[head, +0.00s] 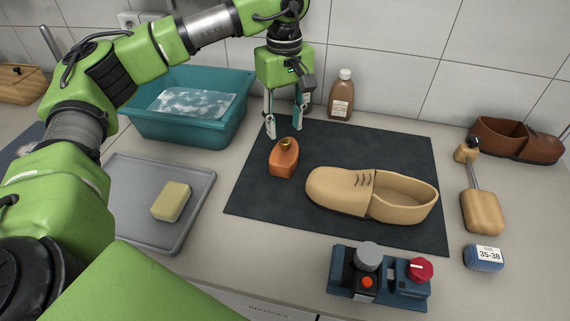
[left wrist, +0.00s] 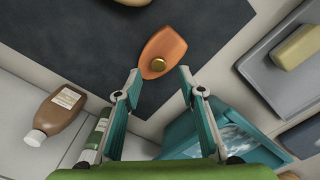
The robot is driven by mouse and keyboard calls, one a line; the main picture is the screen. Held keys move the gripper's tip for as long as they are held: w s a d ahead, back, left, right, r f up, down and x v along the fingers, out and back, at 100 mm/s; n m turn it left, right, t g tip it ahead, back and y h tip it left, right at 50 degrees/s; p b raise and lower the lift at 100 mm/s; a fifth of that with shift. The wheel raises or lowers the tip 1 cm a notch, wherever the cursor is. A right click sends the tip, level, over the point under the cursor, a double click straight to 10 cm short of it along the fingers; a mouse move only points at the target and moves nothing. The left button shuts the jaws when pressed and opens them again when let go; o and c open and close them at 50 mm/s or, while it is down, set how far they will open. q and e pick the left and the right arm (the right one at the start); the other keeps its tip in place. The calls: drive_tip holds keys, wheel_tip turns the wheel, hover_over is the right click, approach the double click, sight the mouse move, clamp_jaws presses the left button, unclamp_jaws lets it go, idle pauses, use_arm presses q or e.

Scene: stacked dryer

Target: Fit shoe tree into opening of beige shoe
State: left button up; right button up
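The beige shoe (head: 335,187) lies on a dark mat (head: 262,190), toe to the left, its opening to the right facing up and looking empty. Only a small bit of the shoe (left wrist: 132,2) shows at the top of the left wrist view. The wooden shoe tree (head: 482,212), with a metal rod and small heel block, lies on the counter right of the mat. My left gripper (head: 285,129) is open and empty above the mat's back-left part, far from the shoe tree. An orange bottle-like object with a gold knob (left wrist: 160,52) is just beyond its fingertips. My right gripper is not in view.
A teal basin (head: 185,130) of soapy water and a grey tray (head: 125,195) with a yellow block (head: 171,201) stand left. A brown bottle (head: 341,97) stands behind the mat.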

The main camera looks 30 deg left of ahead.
sight(285, 140)
use_arm(q)
wheel_tip(285, 140, down, 5)
drive_tip(key=b, duration=0.3)
drive_tip(key=shift+w+f+b, duration=0.15)
drive_tip(key=shift+b, duration=0.2)
clamp_jaws()
